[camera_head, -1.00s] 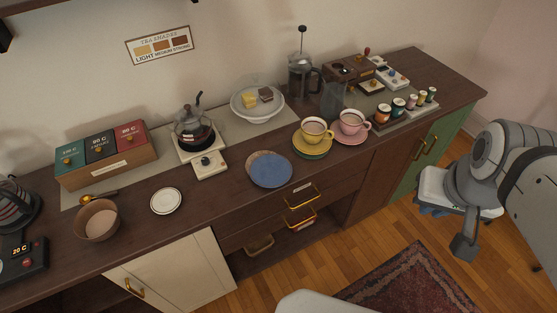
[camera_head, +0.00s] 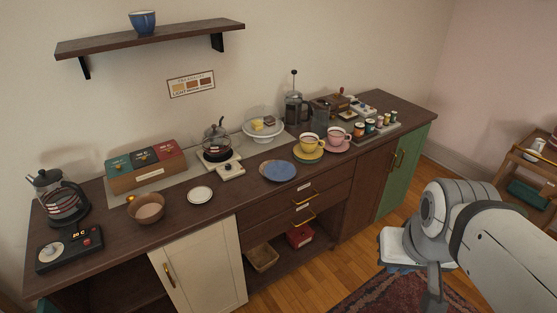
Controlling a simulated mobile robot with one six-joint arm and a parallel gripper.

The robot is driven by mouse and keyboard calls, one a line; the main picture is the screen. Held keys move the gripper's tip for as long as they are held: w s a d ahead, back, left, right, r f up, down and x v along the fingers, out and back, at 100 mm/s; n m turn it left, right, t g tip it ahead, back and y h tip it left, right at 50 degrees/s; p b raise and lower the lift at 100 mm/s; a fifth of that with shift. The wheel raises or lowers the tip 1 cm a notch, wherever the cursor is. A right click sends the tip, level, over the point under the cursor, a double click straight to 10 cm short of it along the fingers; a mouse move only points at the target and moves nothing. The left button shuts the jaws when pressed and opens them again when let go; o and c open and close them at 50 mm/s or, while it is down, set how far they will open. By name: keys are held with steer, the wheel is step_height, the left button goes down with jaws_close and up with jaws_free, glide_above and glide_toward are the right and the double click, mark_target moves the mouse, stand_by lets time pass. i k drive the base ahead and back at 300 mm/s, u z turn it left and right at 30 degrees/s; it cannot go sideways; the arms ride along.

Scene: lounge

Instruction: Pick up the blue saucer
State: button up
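The blue saucer (camera_head: 278,171) lies flat on the dark wood sideboard, near its front edge and left of the yellow cup. A paler rim, perhaps of another plate, shows beside it. My gripper (camera_head: 434,300) hangs at the lower right, over the floor in front of the sideboard and well away from the saucer. Its fingers are too small and partly cut off, so their opening cannot be made out.
A yellow cup (camera_head: 309,143) and a pink cup (camera_head: 338,137) on saucers stand right of the blue saucer. A glass-domed cake stand (camera_head: 263,132) is behind it. A small white plate (camera_head: 200,194) and a brown bowl (camera_head: 147,208) sit left. A blue cup (camera_head: 143,21) is on the shelf.

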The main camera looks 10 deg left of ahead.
mark_target(277, 171)
steer(key=u, duration=1.3)
steer(key=i, duration=1)
steer(key=z, duration=0.05)
